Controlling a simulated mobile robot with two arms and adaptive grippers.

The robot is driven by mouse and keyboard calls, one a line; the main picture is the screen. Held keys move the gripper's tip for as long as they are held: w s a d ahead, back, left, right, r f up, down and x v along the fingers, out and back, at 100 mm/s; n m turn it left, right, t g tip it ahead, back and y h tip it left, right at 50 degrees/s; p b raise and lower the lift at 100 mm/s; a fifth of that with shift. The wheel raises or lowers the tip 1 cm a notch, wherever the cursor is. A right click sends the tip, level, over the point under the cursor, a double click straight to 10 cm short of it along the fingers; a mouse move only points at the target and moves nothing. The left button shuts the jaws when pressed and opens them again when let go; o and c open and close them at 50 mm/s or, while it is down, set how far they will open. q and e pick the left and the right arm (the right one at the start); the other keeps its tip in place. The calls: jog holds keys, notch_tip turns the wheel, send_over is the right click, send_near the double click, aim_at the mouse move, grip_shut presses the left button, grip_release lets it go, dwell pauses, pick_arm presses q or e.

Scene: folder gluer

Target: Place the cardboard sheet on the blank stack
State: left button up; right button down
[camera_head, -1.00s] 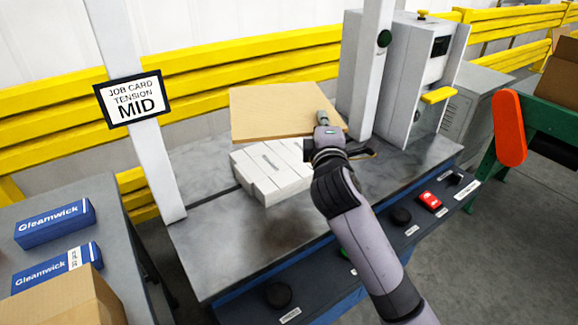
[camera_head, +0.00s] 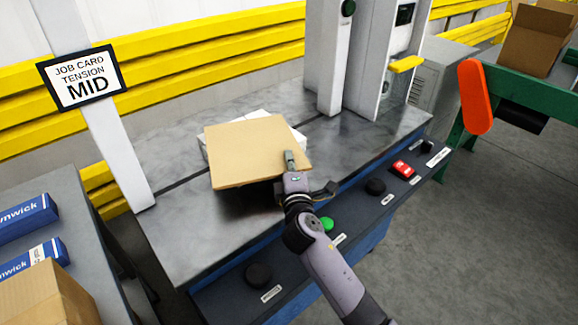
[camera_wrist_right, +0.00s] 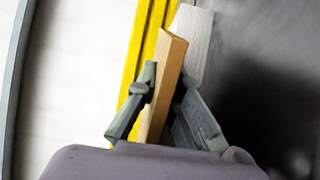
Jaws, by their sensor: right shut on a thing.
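The tan cardboard sheet (camera_head: 245,150) is held roughly flat over the machine table. In the right wrist view the sheet (camera_wrist_right: 165,80) shows edge-on between the fingers. My right gripper (camera_head: 290,162) is shut on its near right edge. The white blank stack (camera_head: 298,138) is mostly hidden beneath the sheet; only its back and right edges show. It also shows as a pale block in the right wrist view (camera_wrist_right: 193,40). Whether the sheet touches the stack, I cannot tell. My left gripper is not in view.
The grey machine table (camera_head: 190,225) has bare room left and front of the stack. White posts (camera_head: 330,60) stand behind right. A front panel carries black knobs, a green button and a red switch (camera_head: 402,168). A sign (camera_head: 82,78) hangs on the left post.

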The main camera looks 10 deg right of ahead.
jog(key=shift+f, duration=0.4)
jog(key=c, duration=1.7)
grip_release()
jog(key=s, duration=1.2)
